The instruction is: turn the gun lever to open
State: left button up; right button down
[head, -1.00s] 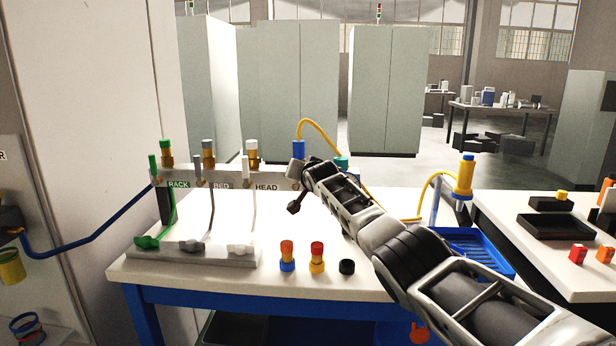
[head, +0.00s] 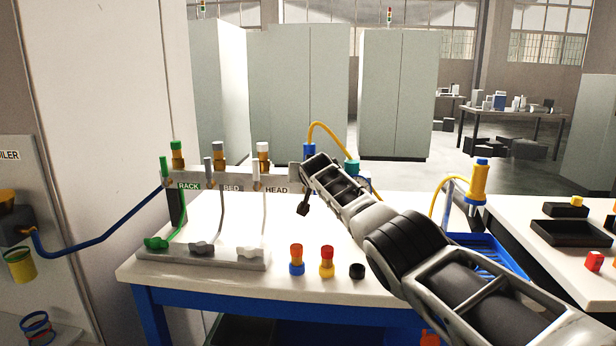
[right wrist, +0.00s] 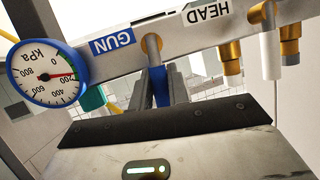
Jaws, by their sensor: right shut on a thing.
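The GUN label (right wrist: 112,42) sits on the manifold bar, upside down in the right wrist view. Beside it is a round brass stem, and a blue lever (right wrist: 158,84) runs down from there between my fingers. My right gripper (right wrist: 163,96) is shut on this gun lever. In the head view my right arm covers the GUN end of the bar (head: 232,178), so the lever is hidden there. A pressure gauge (right wrist: 48,75) with a blue rim and a red needle stands beside the GUN label. My left gripper is not in view.
Upright green (head: 163,167), grey (head: 208,171) and white (head: 256,173) levers stand along the bar. A yellow hose (head: 327,126) arches from a blue fitting behind my arm. Two coloured fittings and a black cap (head: 357,271) stand on the table front. A blue tray (head: 483,246) is at right.

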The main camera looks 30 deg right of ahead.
jog(key=c, duration=1.3)
grip_release()
jog(key=shift+c, duration=0.2)
jog(key=shift+s+a, duration=0.1)
jog(key=v, duration=1.5)
jog(key=shift+s+r, duration=0.2)
jog(key=shift+s, duration=0.1)
